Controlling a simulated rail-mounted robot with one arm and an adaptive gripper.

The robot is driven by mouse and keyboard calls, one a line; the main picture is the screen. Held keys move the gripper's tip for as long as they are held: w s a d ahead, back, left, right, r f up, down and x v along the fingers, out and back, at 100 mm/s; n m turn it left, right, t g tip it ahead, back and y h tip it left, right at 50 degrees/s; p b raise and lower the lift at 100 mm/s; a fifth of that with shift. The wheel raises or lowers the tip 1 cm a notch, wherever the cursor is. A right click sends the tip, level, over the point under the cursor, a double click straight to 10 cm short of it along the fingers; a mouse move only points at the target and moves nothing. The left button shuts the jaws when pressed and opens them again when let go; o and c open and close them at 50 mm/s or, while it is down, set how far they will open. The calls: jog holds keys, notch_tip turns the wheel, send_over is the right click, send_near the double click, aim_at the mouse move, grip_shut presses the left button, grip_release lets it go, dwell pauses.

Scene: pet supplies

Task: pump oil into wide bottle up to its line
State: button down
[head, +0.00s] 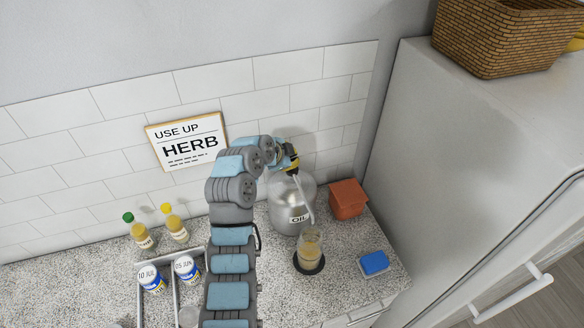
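A silver oil container (290,212) labelled OIL stands on the speckled counter, with a pump spout (304,196) coming down from its top. The wide bottle (310,245) is clear and stands upright on a dark round mat (309,267) under the spout. It holds yellowish liquid; its line is too small to make out. My gripper (288,162) is at the top of the oil container, at the pump head. My arm hides part of it, and I cannot tell whether its fingers are open or shut.
A reddish-brown box (347,198) and a blue sponge (374,262) are on the right, beside a tall fridge (450,140). Two yellow bottles (140,232) and a divided tray (174,297) with labelled jars (186,268) are on the left. A sign (188,141) leans at the wall.

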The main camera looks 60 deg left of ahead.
jog(key=shift+f+b, duration=1.45)
jog(key=shift+b, duration=0.05)
dwell(1.9)
jog(key=shift+r, duration=1.45)
jog(key=shift+r, duration=2.5)
